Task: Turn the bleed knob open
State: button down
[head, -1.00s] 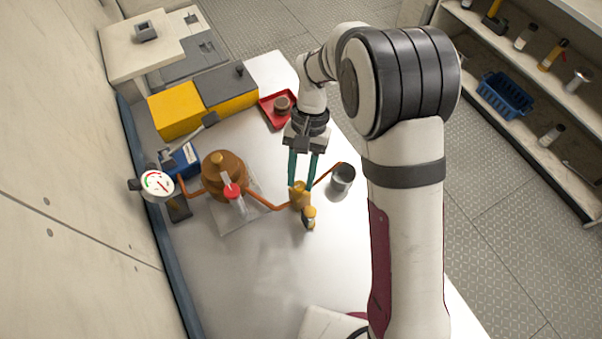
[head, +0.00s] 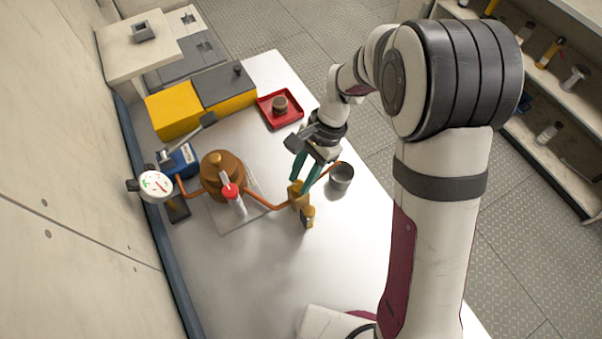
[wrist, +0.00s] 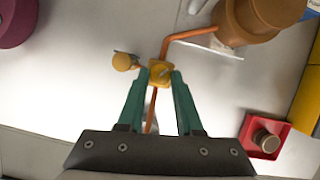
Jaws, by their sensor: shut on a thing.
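The brass bleed knob (head: 296,194) sits on the copper pipe (head: 262,201), right of the copper pot (head: 223,175). In the wrist view the knob (wrist: 159,72) looks like a squarish yellow piece with a pale diagonal mark on top. My gripper (head: 304,186) reaches down to it with green fingers, one on each side, shut on it. The fingertips partly hide its sides. A yellow-ended fitting (head: 308,215) juts out beside the knob and also shows in the wrist view (wrist: 123,62).
A grey metal cup (head: 341,177) stands close right of the knob. A red-capped clear tube (head: 235,198) is by the pot. A dial gauge (head: 156,186) is at the left wall. A red tray (head: 270,119) lies behind. The front bench top is clear.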

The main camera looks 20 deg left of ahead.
jog(key=m, duration=0.2)
jog(key=m+t+y, duration=0.1)
jog(key=m, duration=0.2)
jog(key=shift+s+d+t+y, duration=0.15)
jog(key=shift+t+y, duration=0.15)
jog(key=shift+s+m+t, duration=0.2)
jog(key=shift+m+t, duration=0.6)
jog(key=shift+m, duration=1.5)
jog(key=c, duration=0.6)
grip_release()
jog(key=v, duration=1.5)
jog(key=shift+d+r, duration=0.3)
jog(key=shift+d, duration=0.05)
